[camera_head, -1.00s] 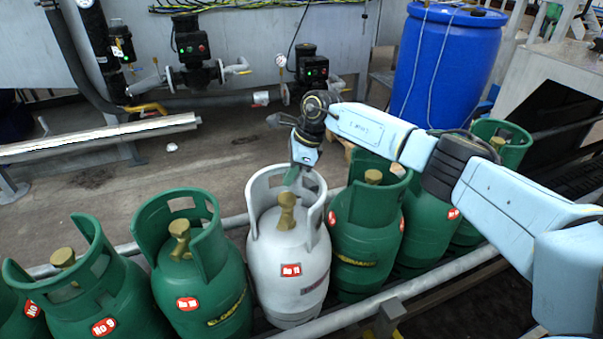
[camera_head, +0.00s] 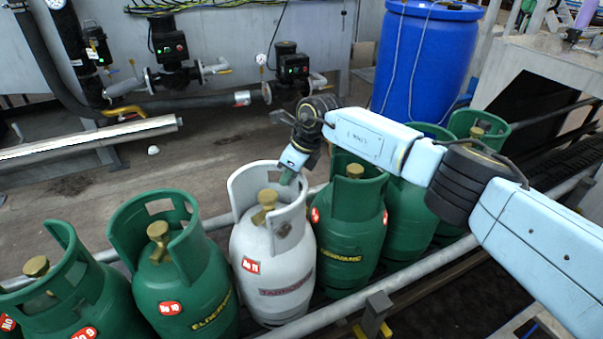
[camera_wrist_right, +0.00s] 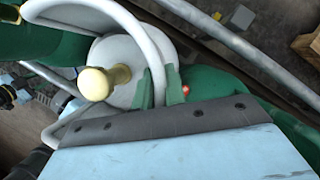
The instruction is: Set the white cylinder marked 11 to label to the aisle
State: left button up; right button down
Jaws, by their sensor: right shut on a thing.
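The white cylinder (camera_head: 272,262) marked No 11 stands in a row of green cylinders in the head view, looking slightly tilted. Its brass valve (camera_head: 264,205) sits inside the white collar. My right gripper (camera_head: 288,176) is at the collar's upper right rim. In the right wrist view, its green fingers (camera_wrist_right: 160,88) are on both sides of the white rim, shut on it, beside the brass valve (camera_wrist_right: 97,84). My left gripper is not in view.
Green cylinders marked No 10 (camera_head: 188,283) and No 9 (camera_head: 75,290) stand to the left. Another green cylinder (camera_head: 343,240) stands close on the right. A metal rail (camera_head: 395,281) runs along the front. A blue barrel (camera_head: 425,62) stands behind.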

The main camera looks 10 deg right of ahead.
jog(key=shift+s+a+f, duration=0.1)
jog(key=shift+s+f, duration=0.1)
jog(key=shift+f, duration=0.05)
jog(key=c, duration=1.5)
grip_release()
jog(key=shift+r, duration=0.15)
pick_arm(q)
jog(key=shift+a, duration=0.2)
